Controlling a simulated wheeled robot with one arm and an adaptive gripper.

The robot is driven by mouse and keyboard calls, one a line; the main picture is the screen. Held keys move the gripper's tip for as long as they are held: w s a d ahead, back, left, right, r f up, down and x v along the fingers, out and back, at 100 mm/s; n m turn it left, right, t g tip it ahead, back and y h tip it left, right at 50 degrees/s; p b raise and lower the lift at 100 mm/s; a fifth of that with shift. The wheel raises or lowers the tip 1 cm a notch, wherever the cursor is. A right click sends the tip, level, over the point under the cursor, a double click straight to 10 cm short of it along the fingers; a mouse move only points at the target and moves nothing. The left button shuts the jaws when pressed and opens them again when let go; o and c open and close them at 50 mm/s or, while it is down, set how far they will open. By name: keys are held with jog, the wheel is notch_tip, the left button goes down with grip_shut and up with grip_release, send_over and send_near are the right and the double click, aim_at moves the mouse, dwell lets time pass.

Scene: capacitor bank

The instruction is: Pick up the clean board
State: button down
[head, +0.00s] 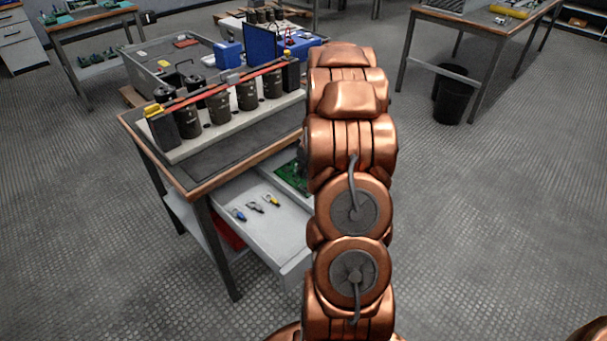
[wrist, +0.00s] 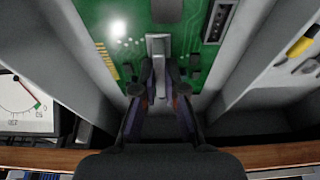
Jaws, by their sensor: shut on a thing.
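The green circuit board (wrist: 115,35) lies between the grey walls of a drawer compartment in the wrist view, with gold contacts along its left edge and a bright glare spot. Its left part also shows in the head view (head: 293,179), beside my arm. My gripper (wrist: 160,78) is over the board, its fingers closed on an upright grey metal part on the board. In the head view the gripper is hidden behind my arm. I see no clear gap under the board.
The open drawer (head: 262,217) has a second compartment with several small tools. Above it, the bench (head: 207,180) carries a row of dark capacitors (head: 218,106). A dial meter (wrist: 22,105) shows at the wrist view's left.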

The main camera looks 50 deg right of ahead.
jog(key=shift+r, duration=0.1)
jog(key=shift+r, duration=0.65)
jog(key=s, duration=0.3)
jog(key=shift+s+f, duration=0.1)
jog(key=shift+s, duration=0.3)
notch_tip(320, 180, up, 14)
jog(key=shift+s+f, duration=0.1)
